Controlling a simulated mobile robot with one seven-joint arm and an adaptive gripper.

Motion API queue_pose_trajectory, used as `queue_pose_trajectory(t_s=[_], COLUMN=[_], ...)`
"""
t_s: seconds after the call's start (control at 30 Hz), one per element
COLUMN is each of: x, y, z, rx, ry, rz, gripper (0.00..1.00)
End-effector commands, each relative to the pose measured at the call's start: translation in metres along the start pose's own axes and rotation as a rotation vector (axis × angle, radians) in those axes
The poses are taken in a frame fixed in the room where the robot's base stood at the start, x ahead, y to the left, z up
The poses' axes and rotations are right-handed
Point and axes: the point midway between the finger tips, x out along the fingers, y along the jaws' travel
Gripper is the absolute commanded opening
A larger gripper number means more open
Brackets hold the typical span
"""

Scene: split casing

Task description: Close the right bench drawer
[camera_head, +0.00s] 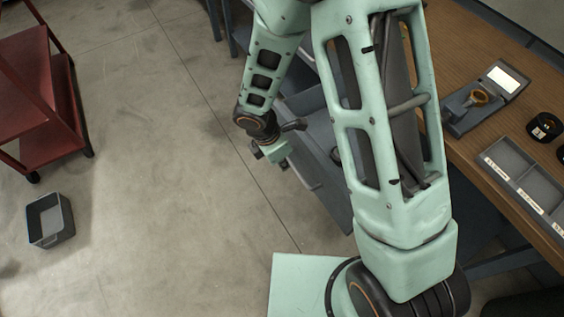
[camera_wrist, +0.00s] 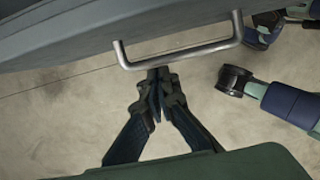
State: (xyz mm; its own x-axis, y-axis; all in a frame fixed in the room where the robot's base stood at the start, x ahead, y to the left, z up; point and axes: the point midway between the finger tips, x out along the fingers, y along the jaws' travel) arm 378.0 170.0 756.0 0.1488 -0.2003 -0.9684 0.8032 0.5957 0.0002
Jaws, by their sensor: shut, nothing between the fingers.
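The grey bench drawer (camera_head: 328,183) stands pulled out from the bench in the head view. My arm hides part of it and its joint with the bench. In the wrist view its grey front (camera_wrist: 70,38) fills the top, with a metal bar handle (camera_wrist: 185,57) across it. My gripper (camera_wrist: 159,76) is shut and empty, with its fingertips at the lower edge of the handle in the picture. I cannot tell whether they touch it. In the head view my gripper's fingers are too small to make out clearly, close to the drawer front.
The wooden bench top (camera_head: 470,65) at right carries an open grey case (camera_head: 483,100), a dark round part (camera_head: 544,127) and a divided grey tray (camera_head: 520,175). A red cart (camera_head: 45,130) and a grey bin (camera_head: 50,220) stand at left. The floor between is clear.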

Motion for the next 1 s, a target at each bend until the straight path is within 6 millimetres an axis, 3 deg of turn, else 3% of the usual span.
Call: queue_pose_trajectory(t_s=[0.37, 1.0], x=[0.009, 0.037], y=[-0.001, -0.003], z=[0.038, 0.156], rx=[0.005, 0.006], ry=[-0.001, -0.001], rz=[-0.002, -0.003], gripper=[0.0, 0.0])
